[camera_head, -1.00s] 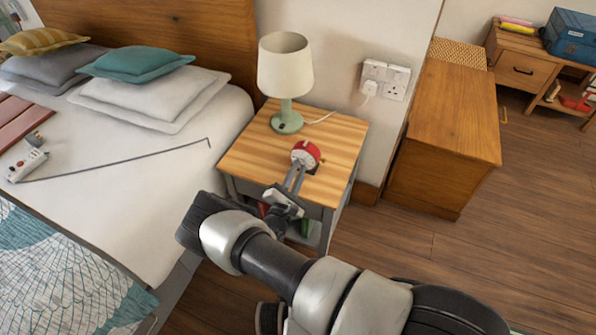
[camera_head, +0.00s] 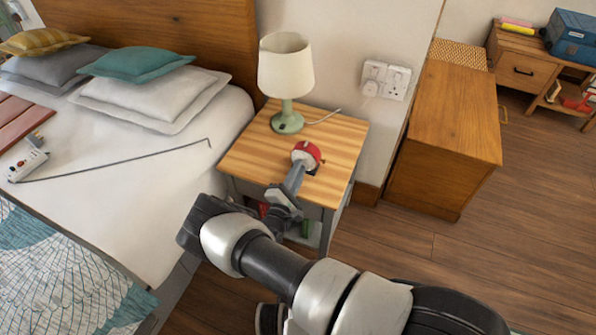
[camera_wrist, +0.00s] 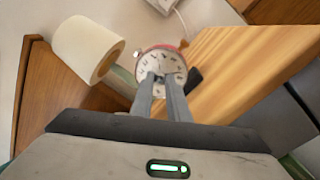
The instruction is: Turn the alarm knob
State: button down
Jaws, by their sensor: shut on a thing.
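The red alarm clock (camera_head: 312,151) stands on the wooden nightstand (camera_head: 247,152), in front of the lamp. In the wrist view its white dial with black marks (camera_wrist: 169,61) faces me. My gripper (camera_head: 299,168) reaches in from the front, with its fingertips at the clock's face. In the wrist view the two grey fingers of my gripper (camera_wrist: 160,79) come together at the lower part of the dial. They are shut on a small dark piece there, which appears to be the alarm knob; the fingertips mostly hide it.
A lamp with a cream shade (camera_head: 286,68) and green base stands behind the clock, its cord trailing right. A wall socket (camera_head: 386,80) is behind. The bed (camera_head: 120,210) is at left, a wooden cabinet (camera_head: 445,130) at right. The nightstand's right side is mostly clear.

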jog(key=c, duration=1.7)
grip_release()
jog(key=p+v, duration=0.1)
jog(key=v, duration=1.6)
jog(key=shift+s+a, duration=0.2)
